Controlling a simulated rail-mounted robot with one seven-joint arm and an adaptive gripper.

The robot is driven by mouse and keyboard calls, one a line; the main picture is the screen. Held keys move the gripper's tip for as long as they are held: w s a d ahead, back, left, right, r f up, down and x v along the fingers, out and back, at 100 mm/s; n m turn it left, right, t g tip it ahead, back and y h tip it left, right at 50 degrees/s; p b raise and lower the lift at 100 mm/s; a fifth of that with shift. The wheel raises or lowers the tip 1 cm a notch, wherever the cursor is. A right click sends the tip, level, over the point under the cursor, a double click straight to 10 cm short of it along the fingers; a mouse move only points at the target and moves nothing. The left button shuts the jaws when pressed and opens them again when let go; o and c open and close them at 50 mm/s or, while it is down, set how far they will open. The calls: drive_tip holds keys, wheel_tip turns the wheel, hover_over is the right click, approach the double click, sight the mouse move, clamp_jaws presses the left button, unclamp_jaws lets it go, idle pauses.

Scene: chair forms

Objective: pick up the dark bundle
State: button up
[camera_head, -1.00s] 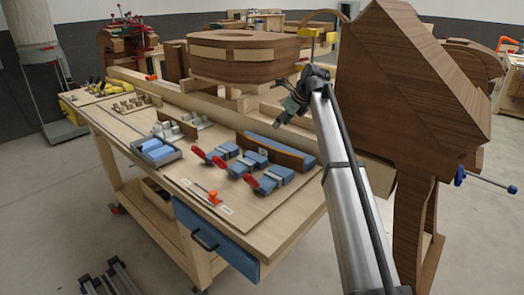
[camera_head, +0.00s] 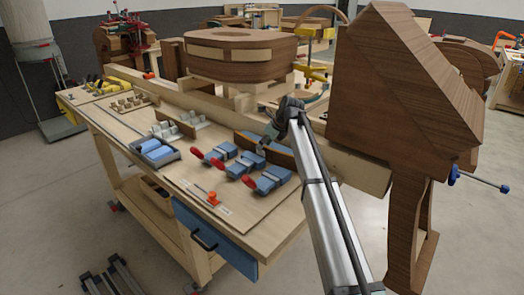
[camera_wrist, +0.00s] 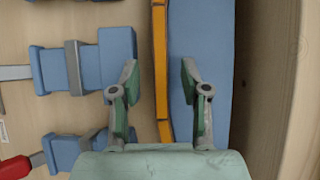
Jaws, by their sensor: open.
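The closest match to the dark bundle is a long curved brown strip (camera_head: 280,158) lying along a blue pad, on the bench's right part; I cannot tell for sure that it is the bundle. In the wrist view the strip's edge looks orange (camera_wrist: 160,35) and the long blue pad (camera_wrist: 203,35) lies just right of it. My gripper (camera_wrist: 160,75) is open over the strip and pad, its left finger left of the strip and its right finger over the pad. I cannot tell its height. In the head view my gripper (camera_head: 270,136) partly hides the pad.
Several blue clamps with red handles (camera_head: 240,168) lie left of the strip. A grey tray with blue blocks (camera_head: 155,152) is farther left. A wooden rail (camera_head: 205,103) runs along the bench's back. Large brown chair forms (camera_head: 405,90) stand at the right.

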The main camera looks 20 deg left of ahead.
drive_tip(key=shift+x, duration=0.9)
clamp_jaws()
drive_tip(key=shift+r, duration=0.2)
